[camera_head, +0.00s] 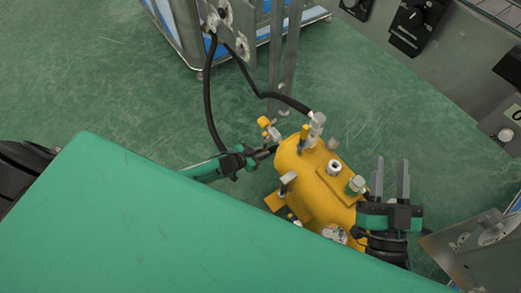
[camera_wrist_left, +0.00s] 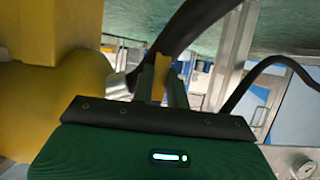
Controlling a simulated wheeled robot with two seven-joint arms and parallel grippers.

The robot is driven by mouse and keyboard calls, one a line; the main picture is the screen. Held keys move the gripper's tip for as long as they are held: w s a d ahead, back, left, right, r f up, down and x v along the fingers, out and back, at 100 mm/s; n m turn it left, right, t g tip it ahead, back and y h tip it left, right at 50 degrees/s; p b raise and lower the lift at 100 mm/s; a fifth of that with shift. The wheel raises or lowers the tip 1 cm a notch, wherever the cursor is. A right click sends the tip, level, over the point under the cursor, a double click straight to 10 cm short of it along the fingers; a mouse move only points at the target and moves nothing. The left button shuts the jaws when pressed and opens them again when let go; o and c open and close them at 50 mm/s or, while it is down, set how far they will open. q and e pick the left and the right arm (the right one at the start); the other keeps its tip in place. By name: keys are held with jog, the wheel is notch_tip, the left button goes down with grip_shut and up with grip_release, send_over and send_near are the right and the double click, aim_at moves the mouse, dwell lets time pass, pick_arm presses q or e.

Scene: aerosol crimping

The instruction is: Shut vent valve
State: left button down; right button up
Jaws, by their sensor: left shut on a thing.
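The yellow tank (camera_head: 322,182) stands on the floor with several fittings on top. A small valve with a yellow lever (camera_head: 265,122) is at its upper left end. My left gripper (camera_head: 268,151) reaches in from the left beside that end. In the left wrist view its two grey fingers (camera_wrist_left: 164,82) are shut on a narrow yellow handle (camera_wrist_left: 163,62), seemingly the vent valve's lever. The valve body behind is mostly hidden. My right gripper (camera_head: 390,180) is open and empty, fingers pointing up the picture, beside the tank's right side.
Black hoses (camera_head: 208,105) run from a metal stand (camera_head: 222,20) to the tank area; one passes close to my left gripper in the wrist view. A grey panel with black knobs (camera_head: 412,25) is at upper right. Green floor (camera_head: 110,85) at upper left is clear.

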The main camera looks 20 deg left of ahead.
pick_arm(q)
jog(key=shift+d, duration=0.1)
pick_arm(e)
jog(key=shift+f, duration=0.15)
pick_arm(q)
jog(key=c, duration=1.4)
grip_release()
